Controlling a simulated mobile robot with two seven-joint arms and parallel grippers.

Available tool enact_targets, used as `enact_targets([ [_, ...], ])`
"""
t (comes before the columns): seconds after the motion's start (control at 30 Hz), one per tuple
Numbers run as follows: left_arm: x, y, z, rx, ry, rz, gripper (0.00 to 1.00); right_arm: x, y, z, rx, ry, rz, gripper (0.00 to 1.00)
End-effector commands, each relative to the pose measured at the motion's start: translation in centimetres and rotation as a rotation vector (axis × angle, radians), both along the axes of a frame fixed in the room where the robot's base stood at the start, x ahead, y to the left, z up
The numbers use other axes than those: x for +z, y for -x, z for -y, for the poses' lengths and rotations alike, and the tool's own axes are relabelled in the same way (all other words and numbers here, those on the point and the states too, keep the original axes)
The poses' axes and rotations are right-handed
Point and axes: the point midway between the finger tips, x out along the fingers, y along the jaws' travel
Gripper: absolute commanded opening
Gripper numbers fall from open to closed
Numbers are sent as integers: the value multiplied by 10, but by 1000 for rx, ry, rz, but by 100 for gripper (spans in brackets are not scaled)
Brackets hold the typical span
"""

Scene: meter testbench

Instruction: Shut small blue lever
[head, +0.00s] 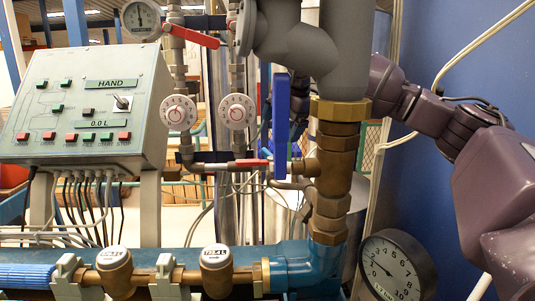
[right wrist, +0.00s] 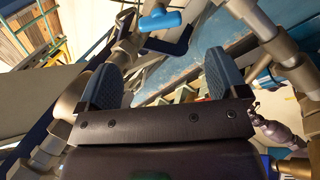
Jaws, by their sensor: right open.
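My right gripper (right wrist: 160,78) is open in the right wrist view, with its two blue-padded fingers wide apart and nothing between them. A small light-blue lever-like piece (right wrist: 162,20) lies beyond the fingertips at the top of that view, apart from both fingers. In the head view a flat blue upright bar (head: 281,125) stands left of the brass pipe; I cannot tell if it is the same piece. My right arm reaches in from the right behind the grey pipe, which hides its gripper there. My left gripper is not in view.
The grey pipe and brass fitting (head: 335,160) stand in front of my right arm. A control box (head: 85,105) is at left. Red levers (head: 195,36), white dials (head: 180,112) and a black gauge (head: 397,268) crowd the piping. A blue wall is at right.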

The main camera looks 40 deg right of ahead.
Motion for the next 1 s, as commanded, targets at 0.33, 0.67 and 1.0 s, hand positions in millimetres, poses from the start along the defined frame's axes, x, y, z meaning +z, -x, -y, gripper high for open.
enact_targets([
  [0.33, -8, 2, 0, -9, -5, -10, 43, -59, -24, -4, 2, 1, -8, 92],
  [0.67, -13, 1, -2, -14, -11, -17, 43, -87, -37, -6, 2, 1, -3, 92],
  [1.0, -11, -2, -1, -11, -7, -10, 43, -88, -38, -7, 1, 2, -2, 92],
])
